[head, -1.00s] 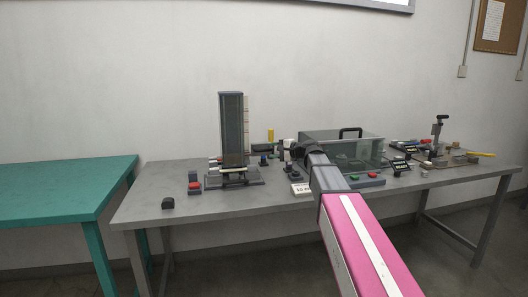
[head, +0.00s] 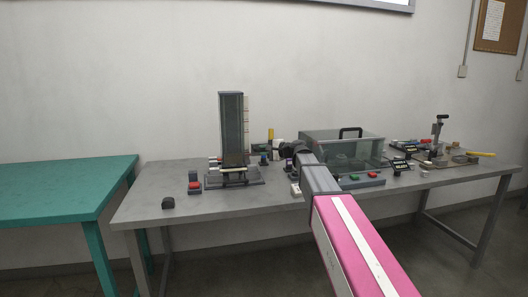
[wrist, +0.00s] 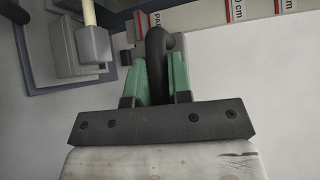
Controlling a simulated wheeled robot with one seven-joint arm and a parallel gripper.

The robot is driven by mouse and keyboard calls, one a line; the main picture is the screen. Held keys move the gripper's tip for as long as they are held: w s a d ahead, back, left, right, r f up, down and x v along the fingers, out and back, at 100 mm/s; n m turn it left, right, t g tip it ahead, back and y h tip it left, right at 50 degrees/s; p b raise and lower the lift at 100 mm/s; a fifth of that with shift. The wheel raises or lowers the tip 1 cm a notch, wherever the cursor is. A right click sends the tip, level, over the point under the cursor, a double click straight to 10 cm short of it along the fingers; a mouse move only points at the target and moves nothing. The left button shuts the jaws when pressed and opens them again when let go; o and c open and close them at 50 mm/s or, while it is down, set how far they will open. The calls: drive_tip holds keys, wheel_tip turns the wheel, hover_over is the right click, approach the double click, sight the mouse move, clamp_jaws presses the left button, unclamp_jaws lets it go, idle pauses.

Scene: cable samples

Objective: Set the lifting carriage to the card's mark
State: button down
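The lifting column (head: 232,128) stands upright on the table, with a pale scale strip (head: 247,125) along its right side. A cream rod and block low on its front, probably the carriage (head: 234,170), sit near the base. My gripper (head: 272,148) is right of the column; detail there is small. In the wrist view its green fingers (wrist: 157,75) press close on both sides of a dark curved handle (wrist: 158,48), and seem shut on it.
Red-striped labels (wrist: 235,12) lie behind the handle in the wrist view, partly cut off. A clear box (head: 350,150) stands right of my arm. A red button block (head: 194,186) and dark block (head: 168,203) stand left. A teal table (head: 60,190) is empty.

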wheel_tip(320, 180, up, 10)
idle(0.5)
drive_tip(key=c, duration=1.1)
unclamp_jaws()
drive_tip(key=shift+o, duration=0.2)
drive_tip(key=shift+d, duration=0.1)
drive_tip(key=v, duration=1)
drive_tip(key=shift+s+d, duration=0.25)
